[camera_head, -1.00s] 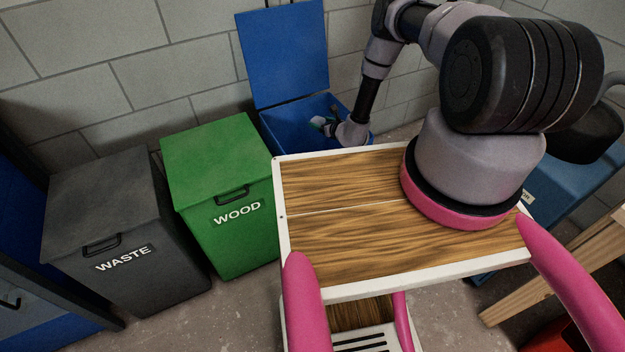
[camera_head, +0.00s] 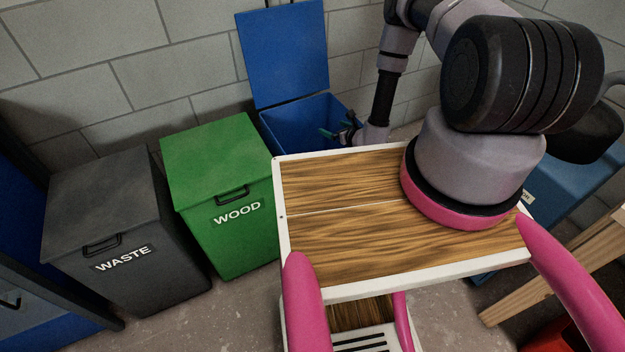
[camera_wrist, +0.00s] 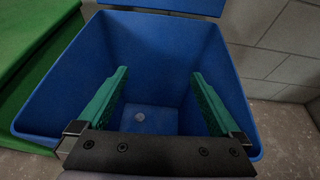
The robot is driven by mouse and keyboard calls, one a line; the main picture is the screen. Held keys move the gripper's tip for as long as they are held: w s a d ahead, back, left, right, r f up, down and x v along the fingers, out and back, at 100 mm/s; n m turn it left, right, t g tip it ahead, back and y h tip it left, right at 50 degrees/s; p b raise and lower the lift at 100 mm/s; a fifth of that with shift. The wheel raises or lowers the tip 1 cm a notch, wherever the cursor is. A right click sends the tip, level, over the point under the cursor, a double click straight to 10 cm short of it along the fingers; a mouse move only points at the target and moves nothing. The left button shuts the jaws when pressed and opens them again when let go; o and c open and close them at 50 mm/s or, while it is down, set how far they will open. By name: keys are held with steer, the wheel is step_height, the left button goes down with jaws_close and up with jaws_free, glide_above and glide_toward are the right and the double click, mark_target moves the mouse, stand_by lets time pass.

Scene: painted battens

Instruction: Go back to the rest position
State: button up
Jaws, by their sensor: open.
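My gripper (camera_head: 338,134) is at the mouth of the open blue bin (camera_head: 285,125), behind my wooden top. In the wrist view its two green fingers (camera_wrist: 160,100) are spread wide apart with nothing between them. They point down into the blue bin (camera_wrist: 65,85). A small pale round thing (camera_wrist: 140,117) shows on the bin's floor; I cannot tell what it is. The bin's blue lid (camera_head: 284,52) stands raised against the wall.
A closed green WOOD bin (camera_head: 217,165) stands left of the blue bin, with a closed grey WASTE bin (camera_head: 105,200) farther left. A blue bin (camera_head: 570,175) and a wooden frame (camera_head: 550,280) are at the right. The block wall (camera_head: 80,50) is close behind.

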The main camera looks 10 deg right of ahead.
steer(key=shift+s+d+r, duration=0.15)
steer(key=shift+s, duration=0.1)
